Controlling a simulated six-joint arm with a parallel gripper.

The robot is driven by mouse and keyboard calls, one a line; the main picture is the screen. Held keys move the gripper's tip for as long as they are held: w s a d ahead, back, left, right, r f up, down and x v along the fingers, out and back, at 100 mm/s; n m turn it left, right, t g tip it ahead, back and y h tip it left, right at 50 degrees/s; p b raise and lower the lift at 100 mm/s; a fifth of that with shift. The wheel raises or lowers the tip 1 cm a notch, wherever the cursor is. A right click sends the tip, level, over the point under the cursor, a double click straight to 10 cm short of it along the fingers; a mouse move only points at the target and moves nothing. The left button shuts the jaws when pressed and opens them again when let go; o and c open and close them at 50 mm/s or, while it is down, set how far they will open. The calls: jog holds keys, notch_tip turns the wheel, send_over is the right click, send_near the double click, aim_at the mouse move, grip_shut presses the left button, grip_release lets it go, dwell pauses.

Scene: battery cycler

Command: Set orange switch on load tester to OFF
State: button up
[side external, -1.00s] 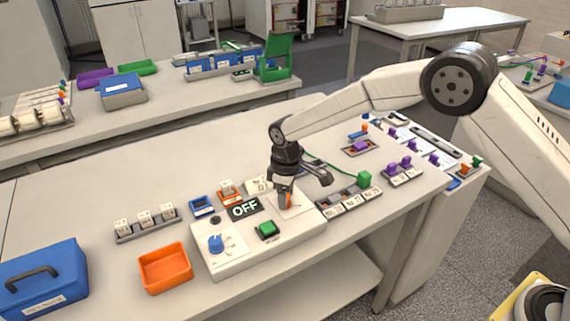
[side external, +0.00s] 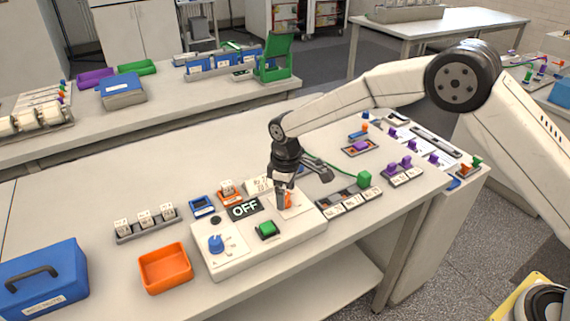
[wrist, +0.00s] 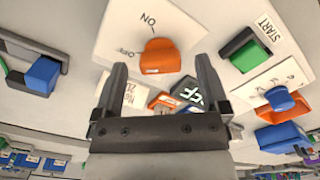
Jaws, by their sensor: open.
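The load tester (side external: 262,244) is a pale box on the bench, with a dark display reading OFF (side external: 244,208). Its orange switch (side external: 287,199) is at the box's right side, partly hidden by my gripper (side external: 284,195). In the wrist view the orange switch (wrist: 159,57) sits on a white plate marked ON and OFF, and its pointed side faces the OFF label. My gripper (wrist: 160,68) is open and empty in the wrist view, with one finger on each side of the switch. Whether a finger touches it I cannot tell.
A green START button (side external: 267,229) and a blue knob (side external: 216,243) are also on the tester. An orange tray (side external: 165,268) and a blue case (side external: 45,275) stand to the left. Labelled cells in a holder (side external: 349,201) lie close on the right.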

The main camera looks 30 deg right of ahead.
aim_at(287, 196)
jog(key=shift+r, duration=3.5)
jog(key=s+d+m+t, duration=0.1)
jog(key=s+d+m, duration=0.3)
jog(key=s+d, duration=0.4)
jog(key=s+d+m+t, duration=0.1)
jog(key=s+d+m, duration=0.3)
jog(key=s, duration=1.2)
jog(key=d, duration=0.4)
jog(key=shift+s+d+t, duration=0.3)
jog(key=shift+s, duration=0.05)
